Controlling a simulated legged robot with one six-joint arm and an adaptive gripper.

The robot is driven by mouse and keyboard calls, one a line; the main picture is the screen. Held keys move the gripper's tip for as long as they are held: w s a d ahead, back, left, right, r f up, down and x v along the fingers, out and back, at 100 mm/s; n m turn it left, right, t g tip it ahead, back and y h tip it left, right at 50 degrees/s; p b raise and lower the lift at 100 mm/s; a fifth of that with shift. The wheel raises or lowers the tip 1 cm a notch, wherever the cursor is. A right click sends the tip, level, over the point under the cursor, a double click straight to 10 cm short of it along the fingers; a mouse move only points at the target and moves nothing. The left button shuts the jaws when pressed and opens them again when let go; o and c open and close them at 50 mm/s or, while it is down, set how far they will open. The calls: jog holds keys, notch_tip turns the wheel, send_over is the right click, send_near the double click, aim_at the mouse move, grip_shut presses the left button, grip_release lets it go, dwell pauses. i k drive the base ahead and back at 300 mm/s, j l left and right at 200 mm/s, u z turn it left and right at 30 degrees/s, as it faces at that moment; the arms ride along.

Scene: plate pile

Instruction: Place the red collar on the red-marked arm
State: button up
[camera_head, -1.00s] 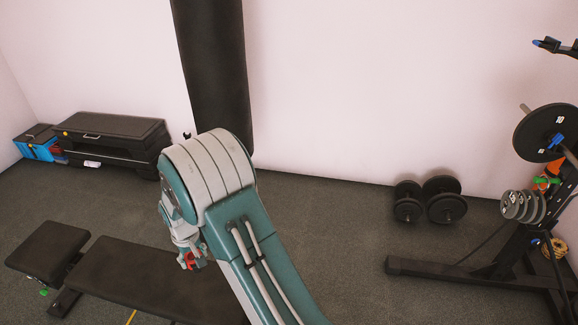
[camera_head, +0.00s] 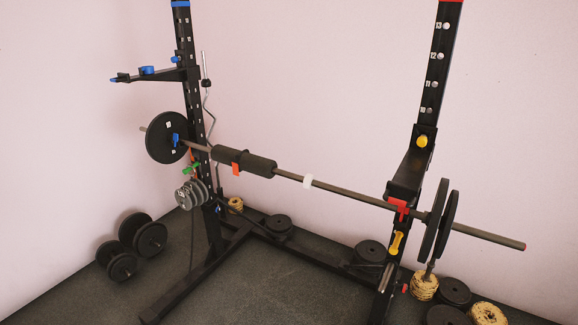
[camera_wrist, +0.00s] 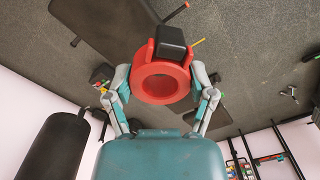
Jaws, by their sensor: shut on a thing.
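The red collar (camera_wrist: 161,67) is a thick ring with a black block on its upper side. In the wrist view my gripper (camera_wrist: 160,82) is shut on it, one finger on each side. The hole faces the camera. My gripper and the collar are outside the head view. The head view shows a barbell whose right sleeve (camera_head: 484,236) ends in a red tip. The right upright (camera_head: 432,85) has a red top and a red piece by its bar hook. I cannot tell for certain which part is the red-marked arm.
Two black plates (camera_head: 441,222) sit on the bar's right side. A blue-marked arm (camera_head: 158,74) juts from the left upright. Dumbbells (camera_head: 130,245) and loose plates (camera_head: 453,292) lie on the floor. A punching bag (camera_wrist: 56,145) shows in the wrist view.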

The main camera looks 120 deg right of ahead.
aim_at(413, 175)
jog(key=j+z, duration=0.3)
jog(key=z, duration=0.2)
jog(key=j+z, duration=0.3)
jog(key=z, duration=0.15)
jog(key=k+j+z, duration=0.1)
jog(key=j+z, duration=0.2)
jog(key=z, duration=0.2)
jog(key=l+z, duration=0.1)
jog(key=z, duration=0.35)
jog(key=i+l+z, duration=0.1)
jog(key=z, duration=0.35)
jog(key=i+z, duration=0.1)
jog(key=z, duration=0.4)
jog(key=i+l+z, duration=0.1)
jog(key=z, duration=0.35)
jog(key=i+z, duration=0.1)
jog(key=z, duration=0.35)
jog(key=i+z, duration=0.1)
jog(key=z, duration=0.35)
jog(key=i+j+z, duration=0.1)
jog(key=z, duration=0.8)
jog(key=k+j+z, duration=0.1)
jog(key=j+z, duration=0.25)
